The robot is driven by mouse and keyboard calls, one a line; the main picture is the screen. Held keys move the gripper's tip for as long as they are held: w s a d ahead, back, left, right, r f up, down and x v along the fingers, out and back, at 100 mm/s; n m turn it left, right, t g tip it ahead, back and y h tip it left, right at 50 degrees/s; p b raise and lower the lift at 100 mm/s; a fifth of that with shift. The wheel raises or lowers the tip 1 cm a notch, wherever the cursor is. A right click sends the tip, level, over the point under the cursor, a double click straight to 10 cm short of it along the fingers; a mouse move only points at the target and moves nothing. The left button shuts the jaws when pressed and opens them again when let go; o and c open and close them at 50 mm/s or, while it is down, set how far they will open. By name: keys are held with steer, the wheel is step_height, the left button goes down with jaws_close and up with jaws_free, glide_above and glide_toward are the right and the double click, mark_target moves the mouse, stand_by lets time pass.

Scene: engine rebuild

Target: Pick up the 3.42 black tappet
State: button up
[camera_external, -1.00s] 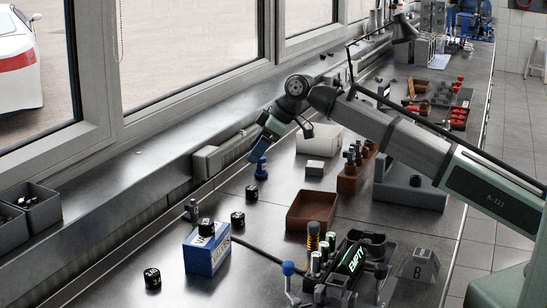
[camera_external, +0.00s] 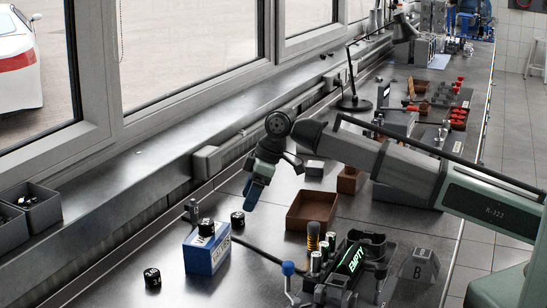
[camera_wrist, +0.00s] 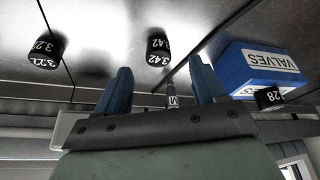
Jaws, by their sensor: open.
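The black 3.42 tappet (camera_wrist: 157,50) stands on the metal bench in the wrist view, its white number facing the camera. It appears to be the tappet (camera_external: 238,220) behind the blue box in the external view. My gripper (camera_wrist: 160,68) is open and empty, its blue fingers appearing on either side of and below the 3.42 tappet in the wrist view. In the external view, my gripper (camera_external: 253,192) hangs above the bench, behind that tappet. The 3.22 tappet (camera_wrist: 46,50) stands to the left in the wrist view.
The blue VALVES box (camera_wrist: 262,70) stands right of the 3.42 tappet, with a 3.28 tappet (camera_wrist: 268,98) on it. Another black tappet (camera_external: 152,277) stands at the front left. A brown tray (camera_external: 311,211) lies right of my gripper.

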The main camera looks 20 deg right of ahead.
mark_target(239, 215)
steer(key=shift+w+a+x, duration=0.1)
steer(key=shift+x, duration=1.4)
steer(key=shift+w+a+x, duration=0.1)
steer(key=shift+w+x, duration=0.05)
steer(key=shift+x, duration=1.4)
steer(key=shift+r, duration=0.15)
steer(key=shift+c, duration=0.4)
steer(key=c, duration=1.1)
